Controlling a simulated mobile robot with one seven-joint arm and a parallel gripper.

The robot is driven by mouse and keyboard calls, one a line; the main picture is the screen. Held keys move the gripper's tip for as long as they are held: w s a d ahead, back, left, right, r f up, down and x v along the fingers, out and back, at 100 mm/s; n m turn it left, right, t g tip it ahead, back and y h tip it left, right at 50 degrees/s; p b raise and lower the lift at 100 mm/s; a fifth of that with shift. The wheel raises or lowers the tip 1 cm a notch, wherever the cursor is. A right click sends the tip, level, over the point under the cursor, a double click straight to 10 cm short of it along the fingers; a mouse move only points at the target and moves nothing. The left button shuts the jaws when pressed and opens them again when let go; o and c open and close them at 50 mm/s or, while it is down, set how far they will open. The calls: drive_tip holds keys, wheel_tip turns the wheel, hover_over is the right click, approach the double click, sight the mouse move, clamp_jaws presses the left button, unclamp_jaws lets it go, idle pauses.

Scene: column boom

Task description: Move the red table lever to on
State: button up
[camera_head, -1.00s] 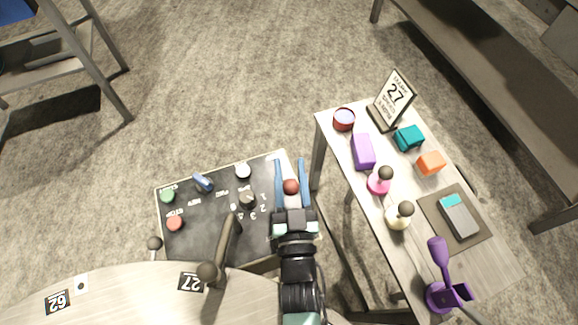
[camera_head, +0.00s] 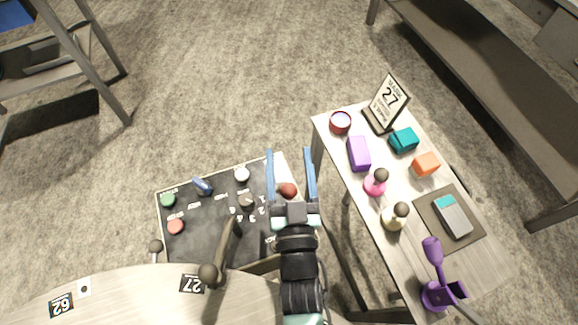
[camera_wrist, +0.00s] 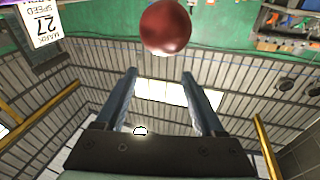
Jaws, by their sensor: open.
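The red lever shows as a round red knob (camera_head: 287,190) at the right edge of the dark control panel (camera_head: 200,237) in the head view. In the wrist view the red knob (camera_wrist: 166,26) is large at the top centre, with a short pale stem just visible under it. Its base is hidden, and I cannot read its on and off marks. My gripper (camera_head: 290,152) is open, with its blue fingers on either side of the knob in the head view. In the wrist view the space between the fingertips (camera_wrist: 159,73) is empty and the knob is above them.
A dark-knobbed lever (camera_head: 210,272) and a smaller one (camera_head: 156,246) stand left of my arm. The panel has a green button (camera_head: 167,200) and a red button (camera_head: 176,227). A cluttered side table (camera_head: 335,150) stands close at right, with a sign (camera_head: 387,104).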

wheel_tip(320, 180, up, 5)
drive_tip(key=shift+r+p, duration=0.2)
drive_tip(key=shift+p, duration=0.25)
idle(0.3)
